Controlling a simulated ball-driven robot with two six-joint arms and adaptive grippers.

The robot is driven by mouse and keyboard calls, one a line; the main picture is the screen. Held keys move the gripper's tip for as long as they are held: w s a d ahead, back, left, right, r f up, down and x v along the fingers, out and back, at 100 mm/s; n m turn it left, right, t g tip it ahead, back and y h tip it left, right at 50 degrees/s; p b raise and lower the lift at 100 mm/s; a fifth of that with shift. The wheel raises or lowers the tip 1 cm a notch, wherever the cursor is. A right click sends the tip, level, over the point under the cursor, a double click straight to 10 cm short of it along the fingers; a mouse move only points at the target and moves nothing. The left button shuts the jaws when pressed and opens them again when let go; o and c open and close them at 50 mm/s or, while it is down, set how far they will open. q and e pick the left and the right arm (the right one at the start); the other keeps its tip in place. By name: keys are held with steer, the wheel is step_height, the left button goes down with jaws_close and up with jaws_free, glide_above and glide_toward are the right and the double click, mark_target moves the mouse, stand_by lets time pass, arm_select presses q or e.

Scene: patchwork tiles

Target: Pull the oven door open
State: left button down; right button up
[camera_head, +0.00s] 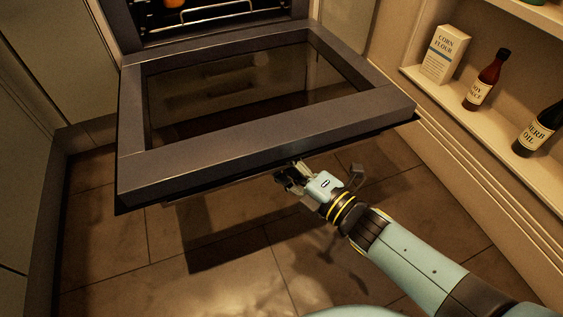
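The oven door (250,130) is swung down and stands wide open, close to level, with its dark glass window facing up. Behind it the oven cavity (215,17) shows a wire rack and part of an orange item. My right gripper (292,178) is just below the front edge of the door, near its middle. The fingertips are partly hidden under the edge, and the handle is out of sight, so I cannot tell whether they grip it. My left gripper is not in view.
Open shelves on the right hold a corn flour box (443,54), a sauce bottle (485,80) and a dark herb oil bottle (541,128). Cabinet fronts close in the left side. The tiled floor (215,240) below the door is clear.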

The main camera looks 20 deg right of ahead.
steer(key=shift+w, duration=0.15)
steer(key=shift+c, duration=0.3)
jaws_close()
